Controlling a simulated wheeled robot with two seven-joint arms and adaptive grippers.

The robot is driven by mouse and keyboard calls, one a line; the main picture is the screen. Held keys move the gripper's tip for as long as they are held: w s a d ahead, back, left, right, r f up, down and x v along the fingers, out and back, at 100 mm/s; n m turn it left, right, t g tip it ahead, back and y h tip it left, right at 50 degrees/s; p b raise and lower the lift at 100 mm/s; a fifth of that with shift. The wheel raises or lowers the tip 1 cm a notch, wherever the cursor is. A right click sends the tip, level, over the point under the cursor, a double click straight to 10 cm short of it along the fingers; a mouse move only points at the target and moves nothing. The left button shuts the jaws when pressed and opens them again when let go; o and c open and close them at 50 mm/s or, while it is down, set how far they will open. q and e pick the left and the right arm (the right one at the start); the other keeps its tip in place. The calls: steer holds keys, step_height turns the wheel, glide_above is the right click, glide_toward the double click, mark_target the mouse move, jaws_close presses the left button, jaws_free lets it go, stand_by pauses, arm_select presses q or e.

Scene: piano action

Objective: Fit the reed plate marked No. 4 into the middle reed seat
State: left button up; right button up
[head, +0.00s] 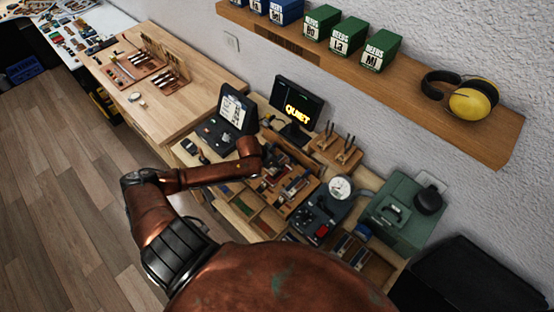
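One of my copper arms crosses from the lower left, and its wrist end (249,155) is over the workbench, beside a wooden rack with small dark and metallic parts (290,185). The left gripper does not stand out clearly from the dark parts near this wrist, so its fingers and any held thing cannot be told. My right gripper is not in view. The reed plate marked No. 4 cannot be picked out at this size. The middle reed seat cannot be told apart either.
A wooden compartment tray (238,207) lies left of the rack. A black monitor reading QUIET (298,103), a dial gauge (340,188) and a green case (402,215) crowd the bench. A wall shelf (440,105) holds labelled reed boxes and yellow ear defenders (475,98).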

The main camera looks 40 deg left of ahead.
arm_select(q)
steer(key=shift+d+f, duration=0.1)
steer(key=shift+f, duration=0.25)
steer(key=shift+w+f+b, duration=0.1)
steer(key=shift+f+b, duration=0.2)
steer(key=shift+b, duration=0.3)
step_height(320, 180, down, 3)
steer(key=b, duration=0.3)
steer(key=shift+r, duration=0.15)
steer(key=shift+f+b, duration=0.3)
steer(key=shift+b, duration=0.2)
steer(key=shift+f, duration=0.5)
steer(key=shift+p, duration=1.35)
steer(key=shift+f, duration=0.4)
